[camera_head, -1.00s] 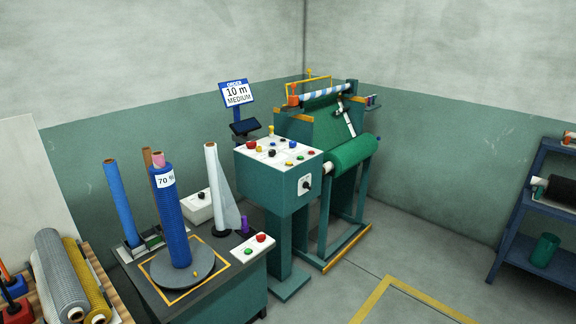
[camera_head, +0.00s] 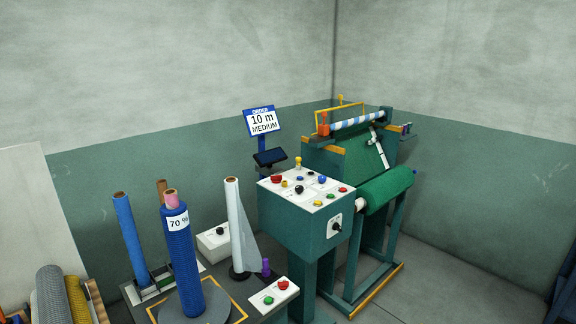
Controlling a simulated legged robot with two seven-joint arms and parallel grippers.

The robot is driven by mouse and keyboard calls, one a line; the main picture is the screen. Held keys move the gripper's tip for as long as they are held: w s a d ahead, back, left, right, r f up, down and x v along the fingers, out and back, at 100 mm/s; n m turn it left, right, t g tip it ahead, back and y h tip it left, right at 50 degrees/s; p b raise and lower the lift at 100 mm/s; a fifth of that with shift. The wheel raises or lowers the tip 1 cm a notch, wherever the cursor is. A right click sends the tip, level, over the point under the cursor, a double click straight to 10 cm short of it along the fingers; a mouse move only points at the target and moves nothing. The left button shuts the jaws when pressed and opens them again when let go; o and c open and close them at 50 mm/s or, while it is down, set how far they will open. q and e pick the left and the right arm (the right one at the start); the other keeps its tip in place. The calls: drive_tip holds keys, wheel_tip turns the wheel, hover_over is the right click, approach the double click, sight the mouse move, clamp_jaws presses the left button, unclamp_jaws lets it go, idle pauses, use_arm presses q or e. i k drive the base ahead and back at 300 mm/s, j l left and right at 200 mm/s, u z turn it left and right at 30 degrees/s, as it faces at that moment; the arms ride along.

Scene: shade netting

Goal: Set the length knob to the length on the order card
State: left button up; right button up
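The order card (camera_head: 262,121) stands on a post behind the control console and reads "10 m MEDIUM". The green control console (camera_head: 299,231) has a white sloped top panel (camera_head: 312,201) with several coloured buttons and black knobs. A black knob on a white plate (camera_head: 336,227) is on the console's side face. The panel labels are too small to read, so I cannot tell which knob sets the length or where it points. Neither of my grippers is in view.
A netting machine with a green roll (camera_head: 387,190) stands right of the console. At the left, a table holds a blue roll marked 70 % (camera_head: 181,262) on a turntable, a white roll (camera_head: 236,222) and a small button box (camera_head: 274,293). Floor shows at the lower right.

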sight(299, 189)
drive_tip(key=i+l+u, duration=0.15)
drive_tip(key=i, duration=0.35)
drive_tip(key=i+l+u, duration=0.2)
drive_tip(key=i, duration=0.25)
drive_tip(key=i+l+u, duration=0.15)
drive_tip(key=i+l, duration=0.15)
drive_tip(key=i, duration=0.15)
